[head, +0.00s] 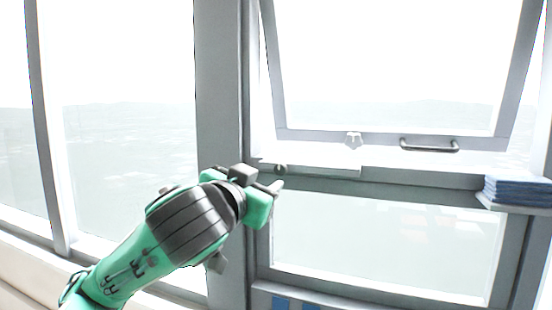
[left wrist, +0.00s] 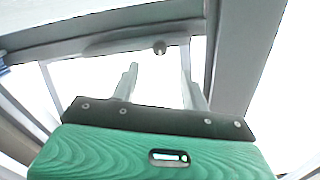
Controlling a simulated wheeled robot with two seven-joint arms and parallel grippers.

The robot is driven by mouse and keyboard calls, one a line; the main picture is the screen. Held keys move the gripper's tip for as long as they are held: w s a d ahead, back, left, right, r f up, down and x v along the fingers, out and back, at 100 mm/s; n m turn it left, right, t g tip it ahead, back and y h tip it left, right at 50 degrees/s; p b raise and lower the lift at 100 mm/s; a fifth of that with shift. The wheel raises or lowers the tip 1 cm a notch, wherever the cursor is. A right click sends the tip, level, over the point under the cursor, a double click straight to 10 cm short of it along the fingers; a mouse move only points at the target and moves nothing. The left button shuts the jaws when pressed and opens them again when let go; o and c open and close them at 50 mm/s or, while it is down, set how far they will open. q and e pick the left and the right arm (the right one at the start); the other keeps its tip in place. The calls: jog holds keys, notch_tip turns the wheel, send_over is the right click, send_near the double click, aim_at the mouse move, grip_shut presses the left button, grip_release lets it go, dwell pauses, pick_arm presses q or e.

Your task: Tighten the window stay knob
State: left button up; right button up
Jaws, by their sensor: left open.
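A small dark round knob (head: 280,169) sits at the left end of a pale flat stay bar (head: 325,171) below the tilted-open window sash. In the left wrist view the knob (left wrist: 159,47) shows just beyond my fingertips, roughly centred between them. My left gripper (head: 277,187) is just below the knob in the head view. In the left wrist view my left gripper (left wrist: 159,66) has its two fingers spread with nothing between them. The knob looks apart from the fingers. My right gripper is not in view.
The open sash (head: 385,140) carries a dark handle (head: 429,146) and a white catch (head: 353,140). A thick grey post (head: 221,90) stands left of the knob. Folded blue cloths (head: 518,190) lie on a small shelf at the right.

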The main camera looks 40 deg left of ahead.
aim_at(279, 171)
pick_arm(q)
jog(key=p+x, duration=0.2)
jog(key=x, duration=0.6)
jog(key=shift+w+p, duration=0.15)
jog(key=shift+p, duration=0.25)
jog(key=c, duration=1)
